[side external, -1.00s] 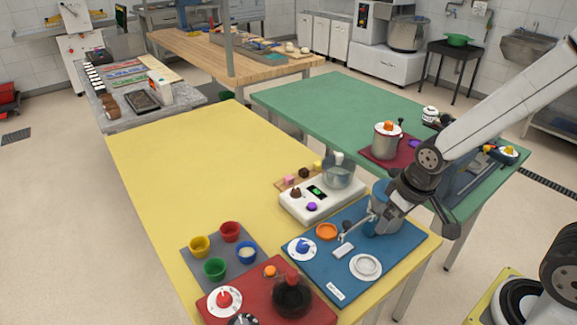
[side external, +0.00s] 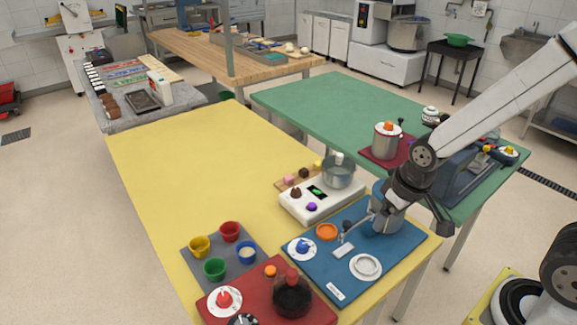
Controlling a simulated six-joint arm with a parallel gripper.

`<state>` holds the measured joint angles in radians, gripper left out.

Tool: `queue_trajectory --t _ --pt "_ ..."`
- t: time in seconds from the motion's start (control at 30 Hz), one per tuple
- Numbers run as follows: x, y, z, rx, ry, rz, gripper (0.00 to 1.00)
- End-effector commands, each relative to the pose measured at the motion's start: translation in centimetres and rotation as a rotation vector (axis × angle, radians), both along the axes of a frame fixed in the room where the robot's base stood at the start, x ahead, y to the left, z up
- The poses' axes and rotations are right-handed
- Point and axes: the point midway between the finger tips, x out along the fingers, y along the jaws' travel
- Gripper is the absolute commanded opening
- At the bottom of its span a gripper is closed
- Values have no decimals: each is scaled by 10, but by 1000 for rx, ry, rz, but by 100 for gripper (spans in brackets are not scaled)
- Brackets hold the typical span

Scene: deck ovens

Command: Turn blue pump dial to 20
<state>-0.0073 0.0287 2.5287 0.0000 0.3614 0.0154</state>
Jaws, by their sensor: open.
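The blue pump dial (side external: 302,247) is a blue knob on a round white face, at the left of a blue mat (side external: 318,270). Its scale is too small to read. A grey metal pump vessel (side external: 388,220) with blue on top stands at the mat's right side, its spout pointing left. My gripper (side external: 410,205) is open, close by this vessel's upper right and partly in front of it. It is well to the right of the dial and apart from it. The exact fingertip positions are hard to tell.
An orange dish (side external: 327,232) and a white round plate (side external: 366,266) share the blue mat. A white scale (side external: 322,201) with a pot stands behind. A red mat (side external: 255,309) has a red dial (side external: 225,300). Coloured cups stand left. The yellow table's (side external: 190,170) middle is clear.

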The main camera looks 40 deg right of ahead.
Motion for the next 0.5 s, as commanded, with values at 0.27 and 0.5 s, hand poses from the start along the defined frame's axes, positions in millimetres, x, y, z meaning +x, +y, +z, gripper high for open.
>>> queue_trajectory --t 0.27,0.5 --pt "42 13 -9 14 48 -38 84" --pt "89 33 -29 24 106 -90 84"
